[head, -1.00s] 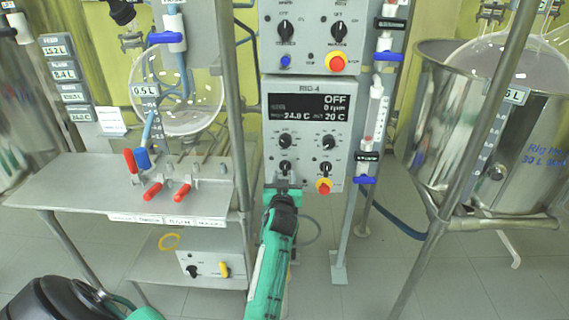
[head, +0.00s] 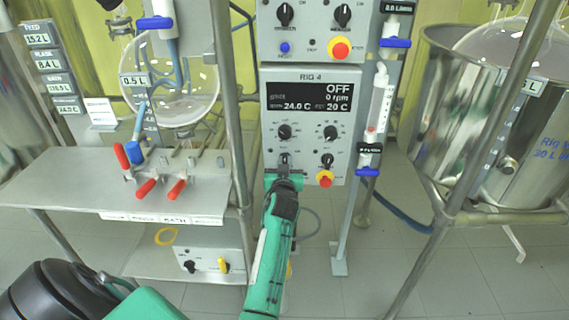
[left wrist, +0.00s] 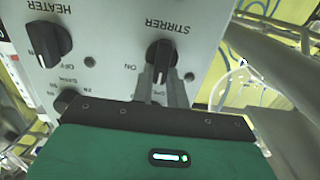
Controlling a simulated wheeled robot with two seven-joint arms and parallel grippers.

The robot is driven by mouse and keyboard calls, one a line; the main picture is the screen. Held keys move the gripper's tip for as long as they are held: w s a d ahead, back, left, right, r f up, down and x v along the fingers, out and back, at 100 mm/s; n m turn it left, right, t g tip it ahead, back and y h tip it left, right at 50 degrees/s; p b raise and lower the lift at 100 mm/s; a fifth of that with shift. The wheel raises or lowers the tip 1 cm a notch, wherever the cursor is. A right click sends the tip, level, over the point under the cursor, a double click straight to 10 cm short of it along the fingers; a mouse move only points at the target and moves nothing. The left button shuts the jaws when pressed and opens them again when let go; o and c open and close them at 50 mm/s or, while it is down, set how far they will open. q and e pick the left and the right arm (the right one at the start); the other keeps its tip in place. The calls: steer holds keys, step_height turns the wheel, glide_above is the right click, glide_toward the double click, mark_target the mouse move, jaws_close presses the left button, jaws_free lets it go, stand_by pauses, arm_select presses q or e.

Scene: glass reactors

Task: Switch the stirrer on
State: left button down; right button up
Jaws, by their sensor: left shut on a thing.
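The RIG 4 control box (head: 346,125) stands ahead in the head view. Its display (head: 309,97) reads OFF, 0 rpm, 24.0 C and 20 C. The black stirrer knob (left wrist: 161,56), under an upside-down STIRRER label, shows in the left wrist view. In the head view it is the lower-left knob (head: 284,158). My left gripper (left wrist: 160,84) is shut on this knob, its fingers hiding part of it. In the head view my left gripper (head: 284,174) reaches up to the box from below. My right gripper is not in view.
The heater knob (left wrist: 48,43) is beside the stirrer knob. A similar control box (head: 313,45) is above. A steel bench (head: 80,185) stands left, a large steel vessel (head: 440,95) right.

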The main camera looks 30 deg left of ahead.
arm_select(q)
steer(key=shift+m, duration=0.5)
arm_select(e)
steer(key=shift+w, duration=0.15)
arm_select(q)
steer(key=shift+d, duration=0.1)
steer(key=m, duration=0.3)
steer(key=m+p, duration=0.1)
steer(key=m, duration=0.3)
steer(key=m+p, duration=0.1)
steer(key=m, duration=0.3)
steer(key=shift+w+d+f, duration=0.3)
steer(key=shift+d+f, duration=0.05)
steer(key=shift+d, duration=0.05)
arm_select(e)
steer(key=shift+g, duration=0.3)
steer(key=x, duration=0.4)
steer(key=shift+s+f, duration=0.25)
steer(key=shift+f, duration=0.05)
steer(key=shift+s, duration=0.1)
arm_select(q)
steer(key=c, duration=1.4)
jaws_free()
